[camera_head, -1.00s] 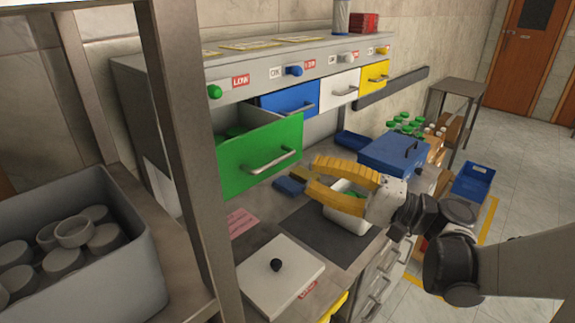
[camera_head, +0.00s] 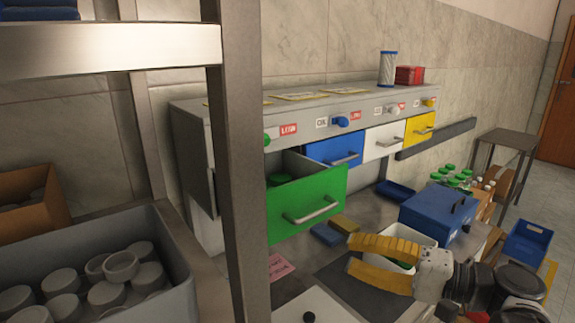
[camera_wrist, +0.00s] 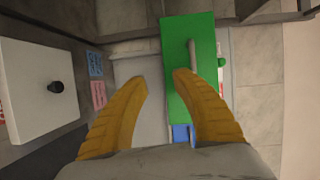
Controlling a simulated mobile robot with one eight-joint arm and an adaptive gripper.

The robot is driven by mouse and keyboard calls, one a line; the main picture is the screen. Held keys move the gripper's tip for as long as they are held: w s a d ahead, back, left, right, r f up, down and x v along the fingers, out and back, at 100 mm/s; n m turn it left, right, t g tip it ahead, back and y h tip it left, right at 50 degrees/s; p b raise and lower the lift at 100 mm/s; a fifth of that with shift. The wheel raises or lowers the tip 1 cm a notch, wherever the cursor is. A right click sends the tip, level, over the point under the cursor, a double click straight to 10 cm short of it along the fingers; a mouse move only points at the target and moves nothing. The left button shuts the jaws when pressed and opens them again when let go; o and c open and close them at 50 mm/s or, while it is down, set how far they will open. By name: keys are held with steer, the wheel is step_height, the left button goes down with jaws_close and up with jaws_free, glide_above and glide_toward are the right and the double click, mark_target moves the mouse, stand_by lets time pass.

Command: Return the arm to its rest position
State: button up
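My gripper (camera_head: 368,262) has two yellow ribbed fingers spread apart with nothing between them. In the head view it is above the worktop, in front of a white container (camera_head: 408,240) that holds green caps and is partly hidden by the fingers. In the wrist view the open fingers (camera_wrist: 160,80) point toward the cabinet, with the green drawer (camera_wrist: 188,60) beyond the right finger. The green drawer (camera_head: 300,205) stands pulled out, with green caps inside. My arm reaches in from the lower right.
Blue, white and yellow drawers sit shut beside the green one. A blue box (camera_head: 437,218) stands right of the container. A white lid with a black knob (camera_wrist: 38,90) lies on the worktop. A metal rack post (camera_head: 243,160) and a grey bin of caps (camera_head: 180,270) are at left.

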steer(key=s+a+f+n+g+h, duration=0.1)
steer(key=s+a+f+g+h, duration=0.15)
steer(key=f+h, duration=0.2)
steer(key=s+a+f+n+g+h, duration=0.1)
steer(key=s+f+h, duration=0.2)
steer(key=f, duration=0.3)
steer(key=s+d+n+t+h, duration=0.1)
steer(key=s+d+n+h, duration=0.3)
steer(key=d+h, duration=0.2)
steer(key=shift+d+f+h, duration=0.15)
steer(key=shift+d+h, duration=0.2)
steer(key=shift+h, duration=0.1)
